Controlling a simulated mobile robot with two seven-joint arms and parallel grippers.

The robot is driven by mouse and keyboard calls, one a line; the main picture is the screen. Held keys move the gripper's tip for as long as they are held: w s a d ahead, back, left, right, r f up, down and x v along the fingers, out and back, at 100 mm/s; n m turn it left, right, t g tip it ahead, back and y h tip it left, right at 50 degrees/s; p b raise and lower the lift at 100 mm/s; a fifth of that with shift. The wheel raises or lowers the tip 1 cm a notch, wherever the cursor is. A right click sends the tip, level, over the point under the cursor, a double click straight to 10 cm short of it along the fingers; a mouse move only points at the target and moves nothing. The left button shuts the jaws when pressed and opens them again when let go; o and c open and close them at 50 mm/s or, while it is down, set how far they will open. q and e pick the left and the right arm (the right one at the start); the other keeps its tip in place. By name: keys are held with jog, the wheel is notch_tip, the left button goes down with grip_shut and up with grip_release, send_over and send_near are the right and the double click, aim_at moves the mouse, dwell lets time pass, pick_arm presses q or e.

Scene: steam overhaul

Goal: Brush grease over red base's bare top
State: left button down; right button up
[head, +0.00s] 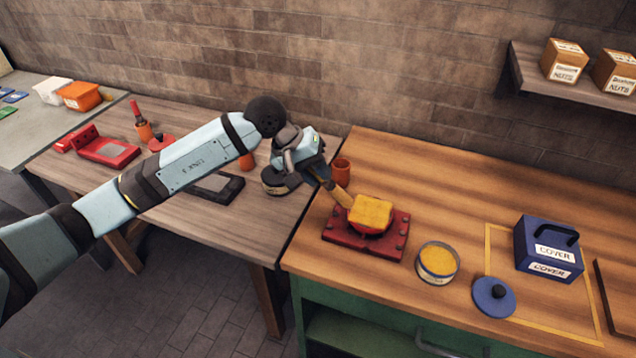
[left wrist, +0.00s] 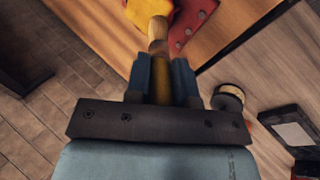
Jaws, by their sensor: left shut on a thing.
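The red base (head: 362,243) sits near the left end of the right-hand bench, with bolts along its flange. Its raised top (head: 372,211) looks covered in yellow; the red base (left wrist: 192,28) also shows at the top of the left wrist view. My left gripper (head: 323,178) is shut on the brush (head: 341,196), left of and above the base. The brush (left wrist: 158,36) has a wooden handle and points at the yellow top; whether its tip touches cannot be told. An open tin of yellow grease (head: 438,264) stands right of the base. My right gripper is out of view.
A blue lid (head: 493,298) lies right of the tin. A blue box marked COVER (head: 548,250) stands in a yellow outline. The left table holds a red tray (head: 108,151) and a dark tray (head: 217,187).

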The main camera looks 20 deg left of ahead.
pick_arm(q)
jog(key=shift+d+r, duration=0.25)
jog(key=shift+r, duration=0.7)
jog(key=shift+a+r, duration=0.2)
jog(key=shift+r, duration=0.5)
jog(key=shift+d+r+p, duration=0.1)
jog(key=shift+r+p, duration=0.2)
jog(key=shift+r, duration=0.75)
